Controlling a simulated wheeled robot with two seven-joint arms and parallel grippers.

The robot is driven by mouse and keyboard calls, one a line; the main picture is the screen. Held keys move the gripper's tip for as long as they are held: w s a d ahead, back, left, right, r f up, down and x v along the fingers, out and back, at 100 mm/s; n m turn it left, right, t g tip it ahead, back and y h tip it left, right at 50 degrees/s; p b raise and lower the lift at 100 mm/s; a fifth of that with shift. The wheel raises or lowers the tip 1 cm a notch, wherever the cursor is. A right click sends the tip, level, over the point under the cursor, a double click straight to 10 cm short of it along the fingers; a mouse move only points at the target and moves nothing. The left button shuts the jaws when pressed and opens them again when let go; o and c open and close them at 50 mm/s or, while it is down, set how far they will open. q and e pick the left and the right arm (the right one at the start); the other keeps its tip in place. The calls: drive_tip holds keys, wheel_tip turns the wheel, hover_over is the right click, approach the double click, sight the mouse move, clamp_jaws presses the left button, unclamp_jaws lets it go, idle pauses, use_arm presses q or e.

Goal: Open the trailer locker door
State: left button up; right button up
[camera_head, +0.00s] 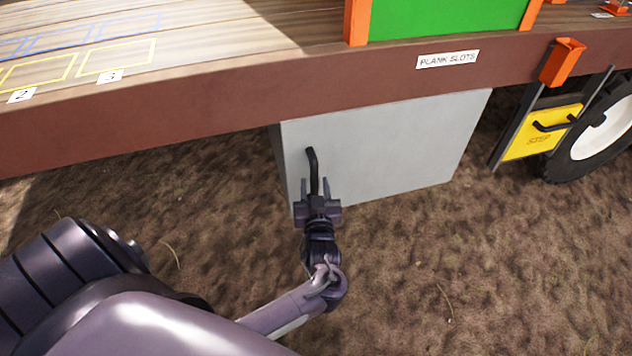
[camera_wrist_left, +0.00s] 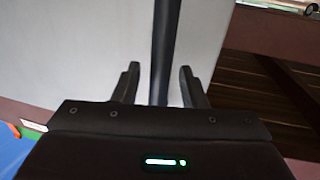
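The trailer locker is a grey box under the trailer bed, and its flat door (camera_head: 400,140) faces me in the head view. The door appears shut. A black bar handle (camera_head: 312,160) stands near the door's left edge. My left gripper (camera_head: 314,186) is at the lower part of the handle, fingers pointing up. In the left wrist view the handle (camera_wrist_left: 165,50) runs between the two fingers of the left gripper (camera_wrist_left: 158,85), with a gap on each side. The grey door (camera_wrist_left: 80,60) lies behind them. My right gripper is not in view.
The brown trailer edge (camera_head: 230,105) with a "PLANK SLOTS" label (camera_head: 447,60) overhangs the locker. Bare soil (camera_head: 480,260) in front of the locker is free.

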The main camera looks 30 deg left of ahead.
use_arm(q)
drive_tip(key=shift+x, duration=0.8)
clamp_jaws()
drive_tip(key=shift+s+d, duration=0.1)
drive_tip(key=shift+d, duration=0.05)
